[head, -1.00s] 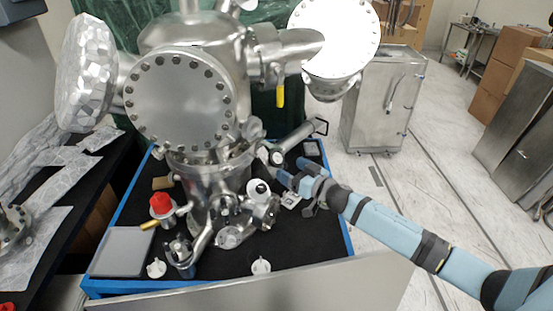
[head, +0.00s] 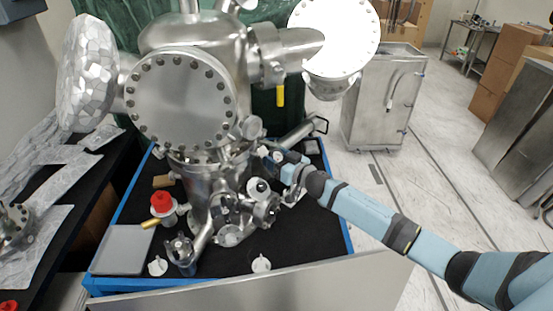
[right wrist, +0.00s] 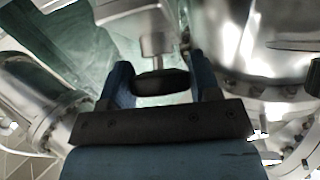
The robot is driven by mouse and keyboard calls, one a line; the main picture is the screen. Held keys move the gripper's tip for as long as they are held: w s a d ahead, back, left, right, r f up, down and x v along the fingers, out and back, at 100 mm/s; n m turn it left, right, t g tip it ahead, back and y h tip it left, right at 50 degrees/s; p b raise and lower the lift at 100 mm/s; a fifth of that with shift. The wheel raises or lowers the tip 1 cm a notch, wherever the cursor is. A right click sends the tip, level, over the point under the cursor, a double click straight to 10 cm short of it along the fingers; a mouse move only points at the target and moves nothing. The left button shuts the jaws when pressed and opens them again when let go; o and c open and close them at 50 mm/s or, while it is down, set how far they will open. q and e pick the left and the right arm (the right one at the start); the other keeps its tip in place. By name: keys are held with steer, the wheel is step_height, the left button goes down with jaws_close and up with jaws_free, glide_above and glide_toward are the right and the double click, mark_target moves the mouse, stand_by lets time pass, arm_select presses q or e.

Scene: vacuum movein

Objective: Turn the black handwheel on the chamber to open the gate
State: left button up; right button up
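The black handwheel (right wrist: 162,82) sits on a short metal stem (right wrist: 152,45) in the right wrist view. My right gripper (right wrist: 163,78) has its two blue fingers on either side of the wheel, which nearly fills the gap. I cannot tell whether the fingers press on it. In the head view my right gripper (head: 272,156) is beside the chamber's lower right side, and I cannot make out the wheel there. The steel chamber (head: 184,98) stands upright with a round bolted flange. My left gripper is not in view.
A blue-edged bench (head: 118,220) with a black top carries the chamber, a grey plate (head: 122,249), a red-capped part (head: 162,202) and small white fittings. A yellow-handled valve (head: 280,95) hangs above my right gripper. A steel cabinet (head: 383,100) stands behind on the right.

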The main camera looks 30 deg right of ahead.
steer(key=shift+n, duration=0.4)
